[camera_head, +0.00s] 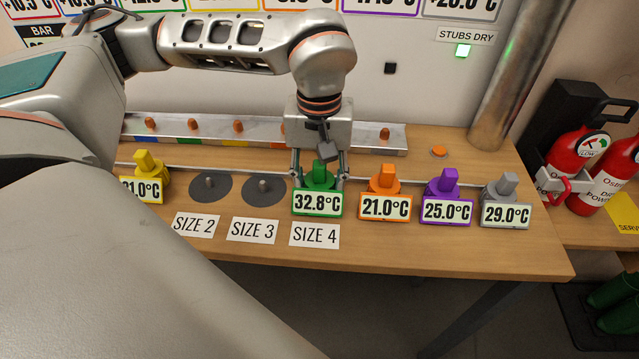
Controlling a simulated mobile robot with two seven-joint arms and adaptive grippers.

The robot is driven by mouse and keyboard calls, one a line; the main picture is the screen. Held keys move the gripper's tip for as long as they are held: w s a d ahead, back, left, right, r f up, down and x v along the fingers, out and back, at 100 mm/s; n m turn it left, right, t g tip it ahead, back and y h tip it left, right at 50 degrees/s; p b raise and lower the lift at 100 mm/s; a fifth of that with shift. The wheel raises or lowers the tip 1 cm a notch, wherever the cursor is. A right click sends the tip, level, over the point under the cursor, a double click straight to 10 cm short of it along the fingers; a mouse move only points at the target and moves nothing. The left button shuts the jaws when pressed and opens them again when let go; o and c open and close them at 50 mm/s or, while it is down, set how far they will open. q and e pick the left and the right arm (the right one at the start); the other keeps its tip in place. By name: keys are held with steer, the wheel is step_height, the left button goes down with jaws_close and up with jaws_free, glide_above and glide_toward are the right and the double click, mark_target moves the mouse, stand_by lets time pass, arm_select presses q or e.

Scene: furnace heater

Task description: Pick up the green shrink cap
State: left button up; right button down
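The green shrink cap (320,181) sits upright on its stand behind a green-framed display (317,204) reading 32.8°C, above the SIZE 4 label. My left gripper (320,180) points down over it from behind. Its fingers are spread, one on each side of the cap. I cannot tell whether they touch it. The gripper's body hides the area just behind the cap. My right gripper is not in view.
An orange cap (386,179), a purple cap (447,182) and a grey cap (502,187) stand to the right, the orange close by. A yellow cap (148,164) and two dark discs are left. A metal rail (395,143) with stubs runs behind.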

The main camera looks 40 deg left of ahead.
arm_select(q)
steer(key=c, duration=0.5)
steer(key=shift+o, duration=0.2)
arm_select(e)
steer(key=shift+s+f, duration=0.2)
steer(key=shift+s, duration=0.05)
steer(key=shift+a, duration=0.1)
